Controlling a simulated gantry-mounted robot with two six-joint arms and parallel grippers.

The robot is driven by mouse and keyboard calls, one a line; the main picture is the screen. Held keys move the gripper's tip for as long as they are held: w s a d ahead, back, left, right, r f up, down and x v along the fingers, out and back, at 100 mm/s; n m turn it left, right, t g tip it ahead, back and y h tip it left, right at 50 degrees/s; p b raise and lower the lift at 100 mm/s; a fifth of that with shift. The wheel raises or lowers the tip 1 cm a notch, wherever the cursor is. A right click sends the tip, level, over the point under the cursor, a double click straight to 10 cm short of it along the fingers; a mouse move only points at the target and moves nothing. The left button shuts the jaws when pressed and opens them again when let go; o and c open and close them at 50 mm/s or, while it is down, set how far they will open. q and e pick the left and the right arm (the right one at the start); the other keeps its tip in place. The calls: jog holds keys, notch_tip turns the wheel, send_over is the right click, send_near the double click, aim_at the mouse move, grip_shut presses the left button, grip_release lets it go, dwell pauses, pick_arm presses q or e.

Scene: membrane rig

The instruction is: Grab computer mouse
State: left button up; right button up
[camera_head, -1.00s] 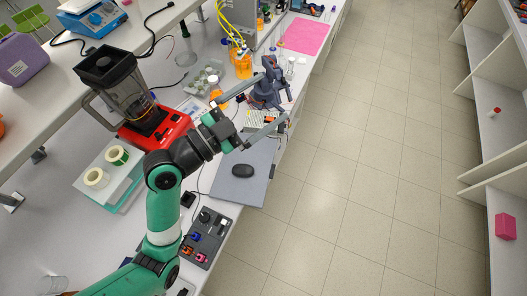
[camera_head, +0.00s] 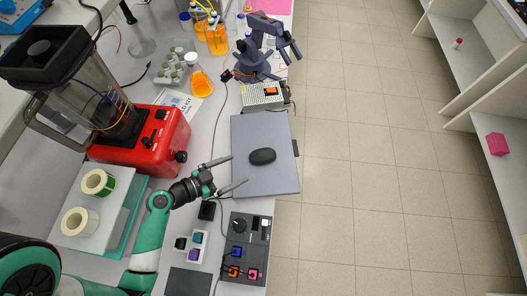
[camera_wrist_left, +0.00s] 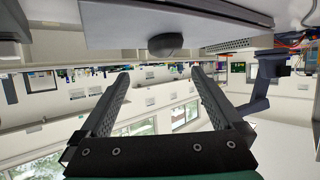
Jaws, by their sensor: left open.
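A black computer mouse (camera_head: 262,156) lies on a flat grey pad (camera_head: 268,184) near the bench's right edge. My left gripper (camera_head: 232,173) is open and empty, its two fingers pointing right, just left of the mouse and apart from it. In the left wrist view the mouse (camera_wrist_left: 166,45) is at the top centre, beyond the open fingertips (camera_wrist_left: 160,72). My right gripper does not show.
A red blender (camera_head: 144,142) stands left of the gripper. A grey control box (camera_head: 248,240) sits below the pad. A power unit (camera_head: 264,97) and a small dark robot arm (camera_head: 256,58) stand above it. Open floor lies right.

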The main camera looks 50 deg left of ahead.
aim_at(259, 157)
pick_arm(q)
jog(key=shift+a, duration=0.25)
jog(key=shift+w+f, duration=0.1)
jog(key=shift+f, duration=0.05)
jog(key=b+x, duration=0.2)
jog(key=b, duration=0.1)
jog(key=shift+f+b, duration=0.25)
jog(key=shift+b, duration=0.15)
jog(key=w, duration=0.2)
jog(key=w+p, duration=0.1)
jog(key=shift+w+d+f, duration=0.2)
jog(key=shift+w+f, duration=0.05)
jog(key=shift+w, duration=0.15)
jog(key=shift+x, duration=2.7)
jog(key=shift+a, duration=0.1)
jog(key=c, duration=1.4)
jog(key=shift+o, duration=0.2)
jog(key=shift+r, duration=0.1)
